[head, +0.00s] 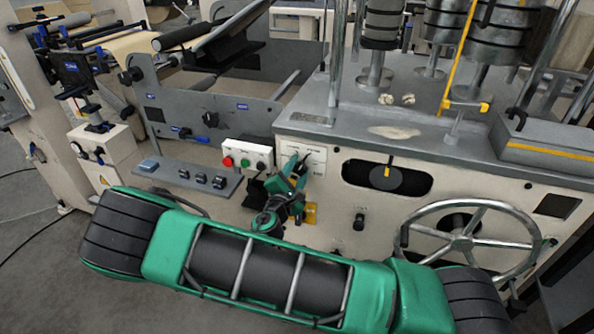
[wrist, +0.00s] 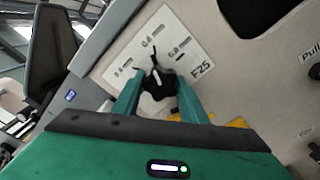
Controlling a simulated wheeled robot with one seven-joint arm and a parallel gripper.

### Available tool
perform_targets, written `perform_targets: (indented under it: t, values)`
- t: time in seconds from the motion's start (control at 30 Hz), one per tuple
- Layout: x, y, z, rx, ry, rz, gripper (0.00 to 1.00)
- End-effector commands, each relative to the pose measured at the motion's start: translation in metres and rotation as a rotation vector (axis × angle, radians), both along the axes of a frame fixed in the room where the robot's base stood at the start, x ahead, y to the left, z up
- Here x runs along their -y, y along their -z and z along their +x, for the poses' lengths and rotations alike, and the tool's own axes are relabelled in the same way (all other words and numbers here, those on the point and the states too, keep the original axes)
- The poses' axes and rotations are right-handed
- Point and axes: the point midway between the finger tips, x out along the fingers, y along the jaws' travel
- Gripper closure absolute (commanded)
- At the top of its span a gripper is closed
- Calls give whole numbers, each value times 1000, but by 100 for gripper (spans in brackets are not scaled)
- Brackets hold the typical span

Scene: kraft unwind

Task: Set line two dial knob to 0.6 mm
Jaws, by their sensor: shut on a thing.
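The line two dial knob (wrist: 160,84) is black with a pale mark and sits on a white label plate (wrist: 202,50) on the beige machine panel. In the wrist view its narrow end points up the picture, toward the printed mm marks at the plate's middle. The print is too small to read surely. My gripper (wrist: 158,92) is shut on the knob, one green finger on each side. In the head view my gripper (head: 297,173) is against the panel at the plate (head: 318,156), and the knob is hidden behind it.
A spoked handwheel (head: 467,243) and a black knob (head: 359,221) are to the right. A yellow tag (head: 311,214) lies below the plate. A grey shelf (head: 170,177) is at left.

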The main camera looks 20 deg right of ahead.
Motion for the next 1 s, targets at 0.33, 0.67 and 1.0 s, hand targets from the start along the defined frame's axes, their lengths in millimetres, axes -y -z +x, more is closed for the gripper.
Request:
perform_targets:
  t: [0.33, 0.67, 1.0]
  values:
    - [-1, 0, 0, 65, -1, 93, 84]
    - [-1, 1, 0, 72, -1, 103, 84]
    - [-1, 0, 0, 74, -1, 102, 43]
